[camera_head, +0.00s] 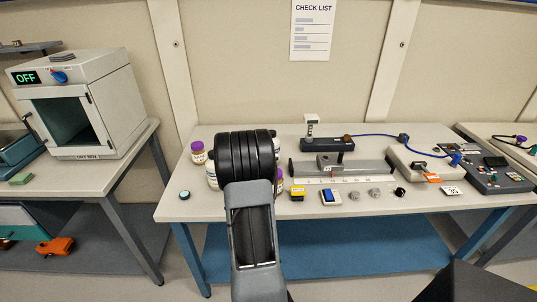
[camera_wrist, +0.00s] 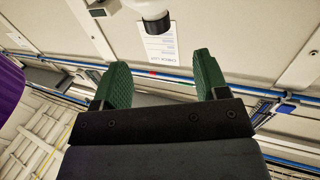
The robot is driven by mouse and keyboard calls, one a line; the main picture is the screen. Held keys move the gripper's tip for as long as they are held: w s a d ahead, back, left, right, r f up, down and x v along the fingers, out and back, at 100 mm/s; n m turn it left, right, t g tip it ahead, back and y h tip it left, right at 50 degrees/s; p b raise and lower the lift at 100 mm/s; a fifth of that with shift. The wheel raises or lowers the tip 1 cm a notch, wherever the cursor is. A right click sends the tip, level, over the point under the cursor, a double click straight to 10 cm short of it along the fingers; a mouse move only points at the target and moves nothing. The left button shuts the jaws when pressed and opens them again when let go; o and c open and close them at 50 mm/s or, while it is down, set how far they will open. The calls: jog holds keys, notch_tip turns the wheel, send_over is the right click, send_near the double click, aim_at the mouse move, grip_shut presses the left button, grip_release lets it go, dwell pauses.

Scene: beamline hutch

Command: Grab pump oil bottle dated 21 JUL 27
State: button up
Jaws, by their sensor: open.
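In the head view a white bottle with a purple cap (camera_head: 198,152) stands on the bench at the left of my arm. Parts of other pale bottles (camera_head: 212,178) show at both sides of my black wrist, mostly hidden by it. No date on any label is readable. My gripper (camera_wrist: 160,62) shows in the wrist view with its two green fingers apart and nothing between them. In the head view my arm hides it. A large purple surface (camera_wrist: 9,90) is close at the left edge of the wrist view; I cannot tell which thing it belongs to.
The bench (camera_head: 340,208) carries a grey rail fixture (camera_head: 375,167), a yellow block (camera_head: 297,193), a blue-faced device (camera_head: 330,197) and several small knobs at its right. A small round teal-topped item (camera_head: 184,195) lies near the front left. An oven (camera_head: 75,100) stands on the left table.

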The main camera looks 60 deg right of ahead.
jog(key=p+x, duration=0.1)
jog(key=x, duration=0.6)
jog(key=shift+s+d, duration=0.1)
jog(key=shift+r+p+x, duration=0.2)
jog(key=shift+p+x, duration=0.35)
jog(key=shift+x, duration=2.15)
jog(key=shift+s, duration=0.1)
jog(key=shift+c, duration=0.5)
grip_shut()
jog(key=shift+r, duration=0.1)
